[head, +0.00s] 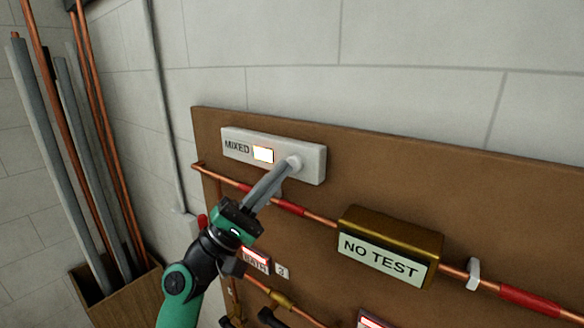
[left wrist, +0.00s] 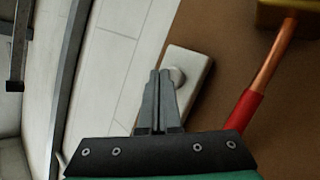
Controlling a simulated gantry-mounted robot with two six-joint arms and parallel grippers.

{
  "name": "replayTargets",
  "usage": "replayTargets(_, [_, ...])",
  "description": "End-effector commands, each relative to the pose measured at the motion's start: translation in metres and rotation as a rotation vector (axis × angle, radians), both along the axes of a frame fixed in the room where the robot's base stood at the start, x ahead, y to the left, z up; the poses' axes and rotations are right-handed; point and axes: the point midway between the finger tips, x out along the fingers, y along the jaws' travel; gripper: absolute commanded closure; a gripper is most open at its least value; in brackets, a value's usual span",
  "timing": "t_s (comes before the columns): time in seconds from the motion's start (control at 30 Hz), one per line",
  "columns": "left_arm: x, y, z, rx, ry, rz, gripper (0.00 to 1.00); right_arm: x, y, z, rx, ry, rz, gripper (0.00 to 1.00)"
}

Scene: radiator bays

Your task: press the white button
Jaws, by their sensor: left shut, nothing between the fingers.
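A white box labelled MIXED (head: 312,166) is mounted near the top left of the brown board, with a lit pale panel (head: 263,154) beside the label. The round white button (head: 295,162) sticks out on the box's right part. My left gripper (head: 289,166) is shut and empty, its fingertips at the button in the head view, partly overlapping it. In the left wrist view the button (left wrist: 178,76) shows just beyond and right of the closed fingertips (left wrist: 159,72). I cannot tell whether they touch it. My right gripper is not in view.
A copper pipe (head: 321,219) with red sleeves runs across the board (head: 420,180) below the box. A brass NO TEST box (head: 390,245) sits on it to the right. A wooden bin (head: 110,298) of pipes stands at the left.

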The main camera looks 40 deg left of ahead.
Motion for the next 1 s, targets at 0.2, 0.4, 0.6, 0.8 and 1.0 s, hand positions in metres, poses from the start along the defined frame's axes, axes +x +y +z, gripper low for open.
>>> replayTargets(0.2, [0.0001, 0.0, 0.0001, 0.0, 0.0, 0.0, 1.0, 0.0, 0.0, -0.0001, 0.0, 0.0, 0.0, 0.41])
replayTargets(0.4, [0.0024, 0.0002, -0.0005, 0.0, 0.0, 0.0, 1.0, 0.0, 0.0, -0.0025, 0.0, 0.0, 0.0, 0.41])
replayTargets(0.6, [0.0045, 0.0003, -0.0001, 0.0, -0.001, -0.001, 1.0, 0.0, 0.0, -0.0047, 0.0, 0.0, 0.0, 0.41])
replayTargets(0.8, [0.0071, 0.0004, -0.0002, 0.0, 0.0, 0.0, 1.0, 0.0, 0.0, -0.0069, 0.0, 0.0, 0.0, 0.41])
replayTargets(1.0, [0.0096, 0.0007, -0.0006, 0.0, 0.0, 0.0, 1.0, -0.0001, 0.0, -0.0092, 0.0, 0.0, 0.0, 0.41])
